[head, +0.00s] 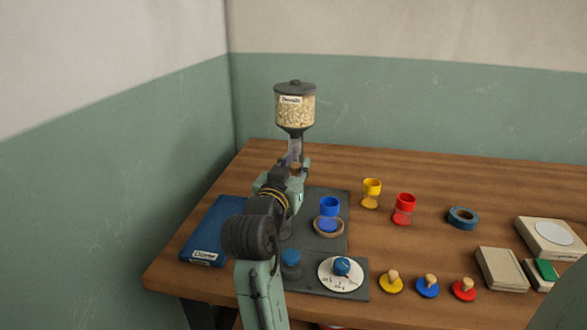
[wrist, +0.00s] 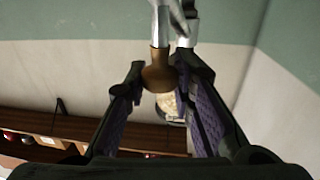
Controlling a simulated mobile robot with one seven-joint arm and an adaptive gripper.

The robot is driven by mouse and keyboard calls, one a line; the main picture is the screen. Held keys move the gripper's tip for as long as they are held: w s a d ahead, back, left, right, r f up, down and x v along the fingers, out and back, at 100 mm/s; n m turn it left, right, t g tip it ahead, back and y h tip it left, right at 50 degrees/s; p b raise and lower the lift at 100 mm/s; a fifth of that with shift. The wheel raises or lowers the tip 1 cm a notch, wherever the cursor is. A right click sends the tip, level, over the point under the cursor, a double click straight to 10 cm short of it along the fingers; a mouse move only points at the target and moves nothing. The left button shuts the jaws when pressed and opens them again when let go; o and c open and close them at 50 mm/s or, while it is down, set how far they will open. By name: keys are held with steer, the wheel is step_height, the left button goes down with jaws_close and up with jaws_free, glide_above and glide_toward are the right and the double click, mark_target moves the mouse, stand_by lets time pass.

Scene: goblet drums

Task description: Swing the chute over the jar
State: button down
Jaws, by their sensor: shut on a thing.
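The hopper (head: 295,108), a clear container of pale grains with a dark lid and a label, stands at the back of the table. Below it a clear greyish chute (head: 294,150) shows, partly hidden by my arm. My gripper (head: 297,170) is at the chute's lower end, shut on a brown wooden knob (wrist: 158,77) on a metal rod, which sits between the fingers in the wrist view. A blue-rimmed jar (head: 329,212) stands upright in a round wooden ring (head: 328,233) on the dark base, in front and right of the chute. The chute's mouth is hidden.
A yellow jar (head: 371,193) and a red jar (head: 404,209) stand to the right. A dial (head: 342,273) is at the front of the base, and a blue book (head: 213,228) lies left. Knobbed discs, a tape roll (head: 463,217) and boxes occupy the right side.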

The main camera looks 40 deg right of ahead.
steer(key=s+d+n+t+y, duration=0.3)
steer(key=d+n+t+y, duration=0.3)
steer(key=d+n+y, duration=0.1)
steer(key=shift+d+t+y, duration=0.35)
steer(key=shift+t+y, duration=0.05)
steer(key=shift+y, duration=0.4)
steer(key=c, duration=1.4)
jaws_free()
steer(key=shift+d, duration=0.1)
steer(key=shift+s, duration=0.1)
steer(key=v, duration=1.2)
steer(key=shift+f, duration=0.1)
